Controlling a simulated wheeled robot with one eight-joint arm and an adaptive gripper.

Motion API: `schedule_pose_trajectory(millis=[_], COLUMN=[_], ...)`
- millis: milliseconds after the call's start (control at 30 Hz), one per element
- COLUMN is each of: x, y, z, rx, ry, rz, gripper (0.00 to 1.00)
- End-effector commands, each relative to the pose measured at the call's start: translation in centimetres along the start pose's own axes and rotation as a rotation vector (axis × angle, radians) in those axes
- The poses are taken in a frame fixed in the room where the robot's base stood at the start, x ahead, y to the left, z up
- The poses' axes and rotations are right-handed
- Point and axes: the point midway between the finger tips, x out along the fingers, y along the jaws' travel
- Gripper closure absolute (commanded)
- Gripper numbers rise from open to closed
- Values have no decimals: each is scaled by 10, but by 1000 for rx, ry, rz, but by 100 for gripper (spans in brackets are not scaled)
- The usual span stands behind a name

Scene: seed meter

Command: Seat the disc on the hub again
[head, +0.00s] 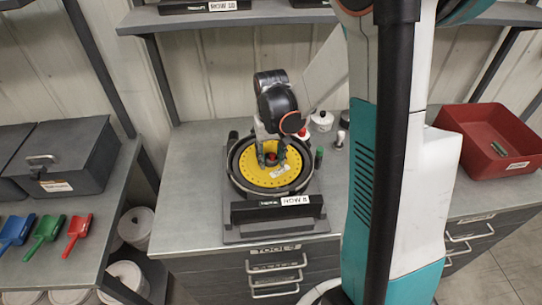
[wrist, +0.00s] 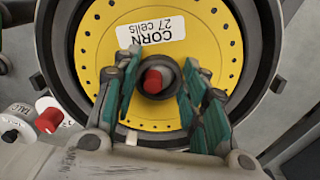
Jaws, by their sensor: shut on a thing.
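The yellow disc (head: 250,177) has a ring of small holes and a white label. The wrist view shows the disc (wrist: 215,75) with the label reading "CORN 27 cells". It lies within the dark round housing (head: 232,176); I cannot tell if it is flat on its seat or slightly raised. A dark round collar (wrist: 172,92) with a red tip (wrist: 153,79) stands at the disc's middle. My gripper (wrist: 155,88) is over the disc with its green-padded fingers on either side of this collar, shut on it. The hub beneath is hidden.
The housing stands on a grey bench (head: 190,190) with a labelled black bar (head: 265,209) in front. Small knobbed items (head: 322,121) and a green-capped one (head: 318,157) stand close on its right. A red bin (head: 490,140) is further right. Coloured scoops (head: 46,232) and a grey box (head: 65,160) are left.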

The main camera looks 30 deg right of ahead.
Motion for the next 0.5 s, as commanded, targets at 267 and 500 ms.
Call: schedule_pose_trajectory(millis=[267, 500], x=[0, 3], y=[0, 0], z=[0, 0], rx=[0, 0], ry=[0, 0], rz=[0, 0], gripper=[83, 83])
